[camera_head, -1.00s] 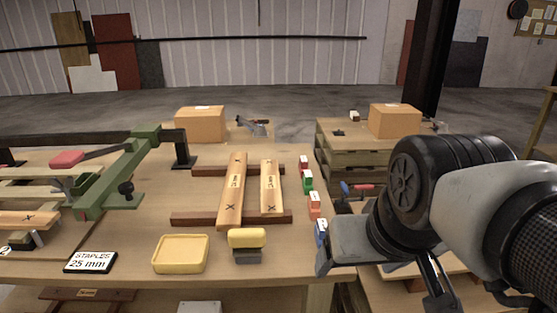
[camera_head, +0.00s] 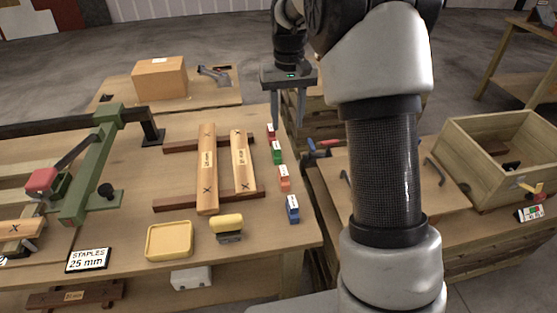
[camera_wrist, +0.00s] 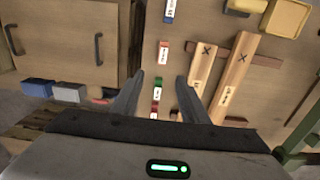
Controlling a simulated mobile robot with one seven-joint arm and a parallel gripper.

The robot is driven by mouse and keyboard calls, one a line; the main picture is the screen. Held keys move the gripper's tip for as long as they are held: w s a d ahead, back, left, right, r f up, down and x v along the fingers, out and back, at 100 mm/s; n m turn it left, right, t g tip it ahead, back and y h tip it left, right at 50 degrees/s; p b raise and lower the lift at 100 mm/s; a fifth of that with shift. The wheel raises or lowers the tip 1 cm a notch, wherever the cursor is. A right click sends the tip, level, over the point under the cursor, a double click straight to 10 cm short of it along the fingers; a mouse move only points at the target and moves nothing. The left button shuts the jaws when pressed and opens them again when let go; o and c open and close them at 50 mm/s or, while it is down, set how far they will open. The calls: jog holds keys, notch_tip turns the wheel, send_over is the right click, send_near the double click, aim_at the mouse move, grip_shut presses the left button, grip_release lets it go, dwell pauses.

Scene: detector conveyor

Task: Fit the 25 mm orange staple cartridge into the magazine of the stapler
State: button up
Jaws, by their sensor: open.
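The orange cartridge (camera_head: 284,178), with a white label, stands in a row along the table's right edge, between the green cartridge (camera_head: 278,154) and the blue one (camera_head: 292,208). In the wrist view the orange cartridge (camera_wrist: 163,51) lies just beyond my fingertips. My gripper (camera_head: 288,121) is open and empty, pointing down above the row's far end, near the red cartridge (camera_head: 271,132). The wrist view shows the green cartridge between my fingers (camera_wrist: 160,80), apparently below them. A green machine (camera_head: 90,170) with a red-ended lever at left looks like the stapler; its magazine is not clear.
A sign reading "STAPLES 25 mm" (camera_head: 88,260), a yellow tray (camera_head: 169,242) and a yellow-topped grey block (camera_head: 227,227) lie at the front. Marked wooden bars (camera_head: 207,170) rest on brown rails left of the row. A cardboard box (camera_head: 160,78) stands behind.

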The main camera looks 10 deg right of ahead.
jog(key=b, duration=0.2)
send_over(284, 171)
jog(key=f, duration=1.1)
jog(key=shift+w+d+f, duration=0.35)
jog(key=shift+f, duration=0.05)
jog(key=shift+s+a+f, duration=0.15)
jog(key=shift+a+f, duration=0.05)
jog(key=shift+f, duration=1.15)
jog(key=shift+s+a+f, duration=0.1)
jog(key=shift+a+f, duration=0.05)
jog(key=shift+f, duration=1.2)
grip_shut()
